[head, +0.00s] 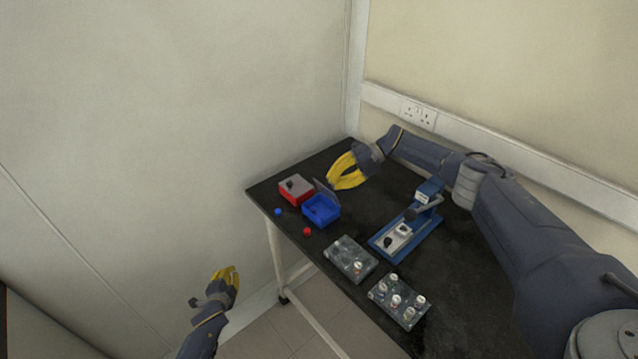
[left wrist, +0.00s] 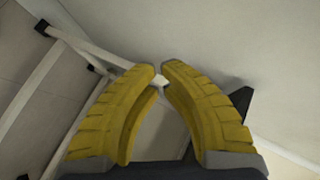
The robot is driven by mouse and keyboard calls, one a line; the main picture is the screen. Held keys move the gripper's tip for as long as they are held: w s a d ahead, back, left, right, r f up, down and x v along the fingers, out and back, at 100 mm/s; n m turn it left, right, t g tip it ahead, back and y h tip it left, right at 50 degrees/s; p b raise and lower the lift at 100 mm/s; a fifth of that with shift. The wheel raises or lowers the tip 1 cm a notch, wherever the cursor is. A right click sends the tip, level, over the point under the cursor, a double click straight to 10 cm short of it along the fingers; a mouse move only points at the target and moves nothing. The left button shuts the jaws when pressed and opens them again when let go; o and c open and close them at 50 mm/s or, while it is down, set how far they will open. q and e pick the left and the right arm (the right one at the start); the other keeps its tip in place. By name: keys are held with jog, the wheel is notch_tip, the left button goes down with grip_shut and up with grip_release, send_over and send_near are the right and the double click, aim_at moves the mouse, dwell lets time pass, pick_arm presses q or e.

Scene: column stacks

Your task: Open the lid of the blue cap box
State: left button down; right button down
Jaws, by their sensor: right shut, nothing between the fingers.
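The blue cap box (head: 321,211) stands on the black table with its open top showing a blue inside. Its grey lid (head: 325,189) stands raised at the back edge. My right gripper (head: 332,184) is shut and empty, its yellow fingertips close beside the raised lid; I cannot tell whether they touch it. My left gripper (head: 233,270) is off the table, low to the left, away from the box. In the left wrist view its fingertips (left wrist: 159,69) are close together with a narrow gap and nothing seen between them.
A red box (head: 297,190) with its grey lid down stands left of the blue box. A blue cap (head: 278,212) and a red cap (head: 307,231) lie near the table edge. A blue-based device (head: 406,232) and two grey racks (head: 350,259) (head: 400,301) with vials stand to the right.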

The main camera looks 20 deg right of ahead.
pick_arm(q)
jog(key=w+d+r+m+t+h, duration=0.1)
jog(key=w+d+r+m+h, duration=0.15)
jog(key=w+d+r, duration=0.4)
jog(key=w+d+r+m+t+h, duration=0.1)
jog(key=w+r+m, duration=0.2)
jog(key=r, duration=0.7)
notch_tip(320, 180, up, 25)
jog(key=m+g+h, duration=0.5)
jog(key=m+g, duration=0.9)
jog(key=m, duration=1.3)
send_over(321, 184)
jog(key=a, duration=0.5)
jog(key=a+m+y, duration=0.4)
jog(key=a, duration=0.1)
jog(key=shift+y, duration=0.25)
jog(key=shift+s+d+r+x, duration=0.15)
jog(key=shift+d+x, duration=0.05)
jog(key=shift+x, duration=2)
jog(key=shift+s+d+r+x, duration=0.1)
jog(key=shift+s+d+x, duration=0.1)
jog(key=shift+x, duration=2.05)
jog(key=shift+s+d+r+x, duration=0.1)
jog(key=shift+d+r+x, duration=0.1)
jog(key=shift+x, duration=2)
